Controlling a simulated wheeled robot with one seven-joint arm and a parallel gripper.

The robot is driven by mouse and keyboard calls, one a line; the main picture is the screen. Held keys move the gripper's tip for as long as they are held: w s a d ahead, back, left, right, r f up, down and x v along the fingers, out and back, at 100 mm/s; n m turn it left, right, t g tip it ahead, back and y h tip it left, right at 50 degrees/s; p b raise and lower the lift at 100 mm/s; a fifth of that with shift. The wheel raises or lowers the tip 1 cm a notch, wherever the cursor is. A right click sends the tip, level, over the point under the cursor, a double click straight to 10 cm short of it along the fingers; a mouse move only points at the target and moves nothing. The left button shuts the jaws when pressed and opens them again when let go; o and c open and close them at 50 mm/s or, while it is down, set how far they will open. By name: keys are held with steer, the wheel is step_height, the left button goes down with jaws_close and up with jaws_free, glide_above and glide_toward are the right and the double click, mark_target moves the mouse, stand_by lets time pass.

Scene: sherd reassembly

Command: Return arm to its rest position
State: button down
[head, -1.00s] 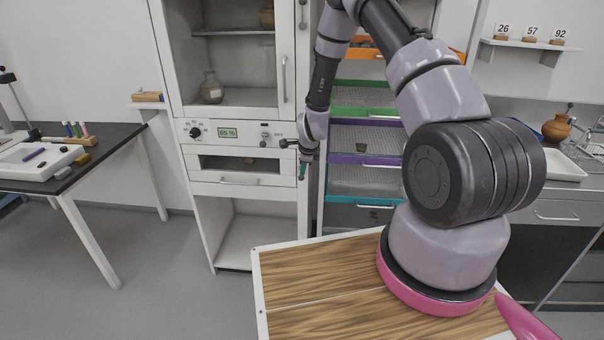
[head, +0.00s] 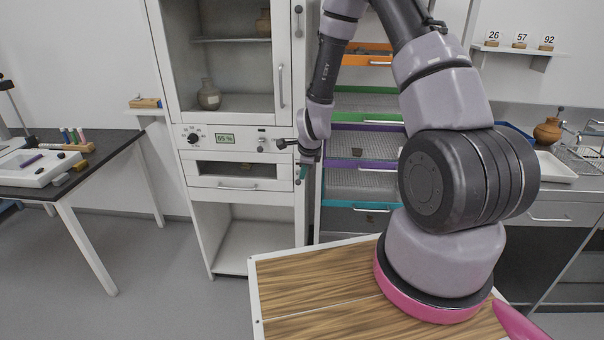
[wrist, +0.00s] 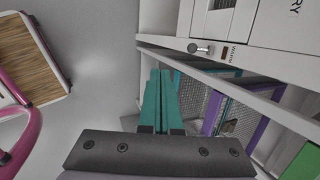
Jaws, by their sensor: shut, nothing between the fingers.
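My gripper (head: 303,171) hangs at the end of my bent arm, in front of the right edge of the cabinet in the head view. Its teal fingers (wrist: 159,92) lie side by side in the wrist view, shut with nothing between them. They point down past the cabinet's edge, over the grey floor. In the head view the fingertips are small and partly against the drawer rack behind.
A white cabinet (head: 245,206) with a 65 % display stands close behind my gripper. A rack with coloured drawers (head: 362,179) is to its right. A dark-topped table (head: 100,160) stands left. My wood-topped base is in front; floor between is clear.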

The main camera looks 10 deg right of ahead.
steer(key=shift+r, duration=0.1)
steer(key=s+d+r+n+t+y, duration=0.15)
steer(key=r+n, duration=0.25)
steer(key=r, duration=0.9)
steer(key=s+r+n, duration=0.3)
steer(key=r+n, duration=0.1)
steer(key=r, duration=1)
steer(key=s+d+r+n, duration=0.1)
steer(key=s+r+n, duration=0.3)
steer(key=s+r, duration=0.3)
steer(key=s+d+r+n, duration=0.2)
steer(key=s+r+n, duration=0.3)
steer(key=s, duration=1)
step_height(320, 180, up, 4)
steer(key=shift+d+f, duration=0.25)
steer(key=shift+d, duration=0.05)
steer(key=c, duration=1.5)
jaws_free()
steer(key=shift+t, duration=0.35)
steer(key=shift+c, duration=0.2)
